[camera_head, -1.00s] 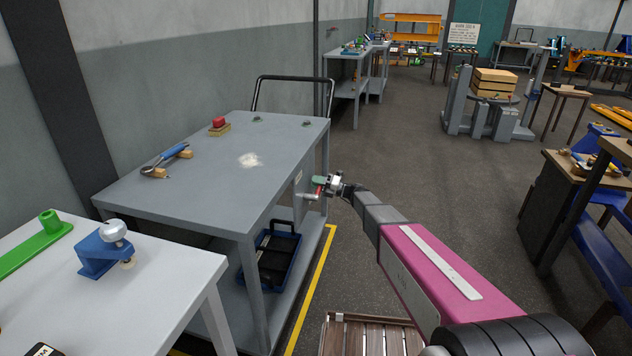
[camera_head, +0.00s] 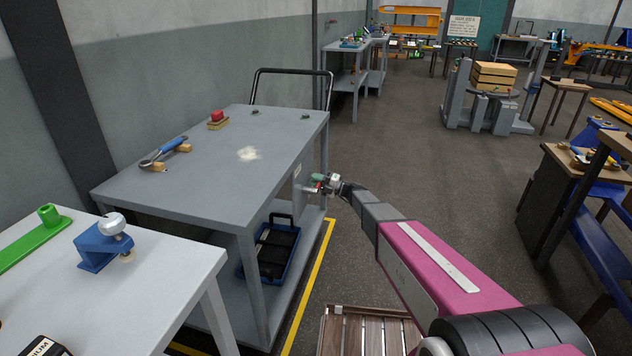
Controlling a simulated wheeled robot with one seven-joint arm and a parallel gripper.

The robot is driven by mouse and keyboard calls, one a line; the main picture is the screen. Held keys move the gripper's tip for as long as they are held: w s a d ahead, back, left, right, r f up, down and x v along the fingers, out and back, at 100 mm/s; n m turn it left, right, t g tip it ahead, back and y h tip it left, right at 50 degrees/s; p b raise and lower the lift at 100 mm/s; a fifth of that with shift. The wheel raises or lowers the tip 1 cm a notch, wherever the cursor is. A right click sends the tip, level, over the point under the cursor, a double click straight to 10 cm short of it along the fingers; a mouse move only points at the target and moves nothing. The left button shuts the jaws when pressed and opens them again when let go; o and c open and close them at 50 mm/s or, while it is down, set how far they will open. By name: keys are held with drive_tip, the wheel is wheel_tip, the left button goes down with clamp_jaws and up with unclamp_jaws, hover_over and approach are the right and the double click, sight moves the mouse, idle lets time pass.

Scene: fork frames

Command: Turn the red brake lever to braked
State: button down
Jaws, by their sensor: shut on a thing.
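The grey cart (camera_head: 215,180) stands left of centre with a push handle at its far end. Small red parts of the brake lever (camera_head: 317,187) show at the cart's right side, near the far corner. My gripper (camera_head: 322,184) reaches in from the right and is shut on the lever there. A small green part shows beside the jaws. The jaws hide much of the lever, and its exact angle is too small to tell.
On the cart top lie a blue-handled tool (camera_head: 166,152) and a red block on a wooden base (camera_head: 217,120). A blue crate (camera_head: 270,250) sits on the lower shelf. A white table (camera_head: 150,290) is near left. The floor right of the cart is open.

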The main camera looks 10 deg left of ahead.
drive_tip(key=shift+f, duration=0.1)
drive_tip(key=c, duration=1)
unclamp_jaws()
drive_tip(key=shift+d, duration=0.1)
drive_tip(key=v, duration=1)
drive_tip(key=shift+d, duration=0.35)
drive_tip(key=shift+s, duration=0.1)
